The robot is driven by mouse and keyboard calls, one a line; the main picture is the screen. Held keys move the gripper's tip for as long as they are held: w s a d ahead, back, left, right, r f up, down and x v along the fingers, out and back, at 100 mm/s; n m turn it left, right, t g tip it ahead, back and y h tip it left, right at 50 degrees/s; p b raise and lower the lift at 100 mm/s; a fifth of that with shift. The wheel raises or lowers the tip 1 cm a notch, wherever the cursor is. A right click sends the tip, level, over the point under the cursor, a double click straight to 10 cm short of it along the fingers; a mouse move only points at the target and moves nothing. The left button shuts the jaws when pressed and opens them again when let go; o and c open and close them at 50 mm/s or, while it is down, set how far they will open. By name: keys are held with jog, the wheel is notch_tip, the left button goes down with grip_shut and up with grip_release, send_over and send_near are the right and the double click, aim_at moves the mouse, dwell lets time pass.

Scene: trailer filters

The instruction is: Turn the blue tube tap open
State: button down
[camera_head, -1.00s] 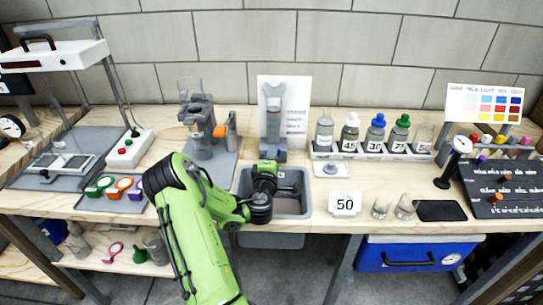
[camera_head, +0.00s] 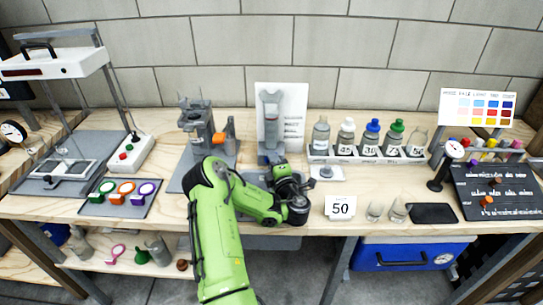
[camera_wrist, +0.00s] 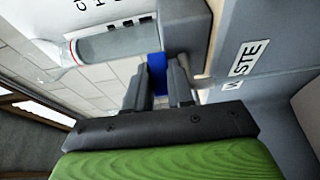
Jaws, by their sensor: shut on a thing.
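The blue tap (camera_wrist: 156,66) shows in the wrist view as a small flat blue piece between the fingertips of my gripper (camera_wrist: 158,78). My gripper is shut on it. A grey upright stand (camera_head: 270,125) rises behind my wrist in front of a white printed sheet (camera_head: 293,118). The tap's exact turn angle is hard to tell.
A grey surface with a partly visible label (camera_wrist: 245,62) fills the wrist view's right side. Right of my wrist are a "50" card (camera_head: 340,207), small glass cups (camera_head: 375,210) and a rack (camera_head: 325,154) of bottles. A clamp stand (camera_head: 197,130) stands left.

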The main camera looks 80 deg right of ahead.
jog(key=shift+s+n+t+y+p, duration=0.1)
jog(key=shift+n+t+y+p, duration=0.85)
jog(key=shift+t, duration=0.25)
jog(key=c, duration=1)
grip_release()
jog(key=shift+d, duration=0.1)
